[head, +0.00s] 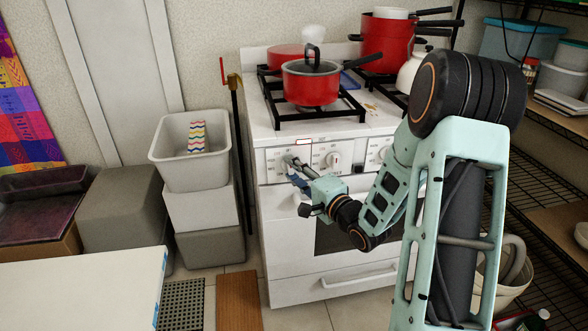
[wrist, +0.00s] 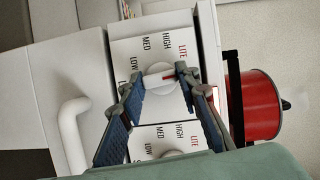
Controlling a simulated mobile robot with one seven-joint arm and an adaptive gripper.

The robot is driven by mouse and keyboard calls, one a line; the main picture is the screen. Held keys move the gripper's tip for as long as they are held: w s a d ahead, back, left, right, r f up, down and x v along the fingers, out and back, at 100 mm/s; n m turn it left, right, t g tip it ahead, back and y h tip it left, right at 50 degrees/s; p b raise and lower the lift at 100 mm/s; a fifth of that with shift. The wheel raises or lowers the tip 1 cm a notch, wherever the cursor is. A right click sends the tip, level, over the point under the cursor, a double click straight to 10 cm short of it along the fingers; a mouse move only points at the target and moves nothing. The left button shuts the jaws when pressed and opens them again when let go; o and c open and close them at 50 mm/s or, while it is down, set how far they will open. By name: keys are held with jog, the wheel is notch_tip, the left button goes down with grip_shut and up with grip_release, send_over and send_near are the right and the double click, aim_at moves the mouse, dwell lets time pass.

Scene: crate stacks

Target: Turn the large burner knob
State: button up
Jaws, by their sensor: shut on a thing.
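The white stove has a front panel with several round white dials. My gripper (head: 293,167) is at the leftmost knob (head: 288,158), which is partly covered by the fingers in the head view. In the wrist view my gripper (wrist: 156,84) has one fingertip on each side of this knob (wrist: 158,76), shut on it.
A red lidded pot (head: 310,88) and stacked red pots (head: 388,40) stand on the stove. The oven handle (wrist: 70,135) runs below the panel. Stacked grey and white bins (head: 190,160) stand left of the stove. A wire shelf (head: 540,170) stands at the right.

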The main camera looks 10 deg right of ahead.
jog(key=shift+m+y, duration=0.3)
jog(key=shift+m, duration=0.2)
jog(key=o, duration=1.2)
jog(key=shift+c, duration=0.2)
jog(key=v, duration=1.2)
jog(key=shift+a, duration=0.15)
jog(key=shift+f, duration=0.15)
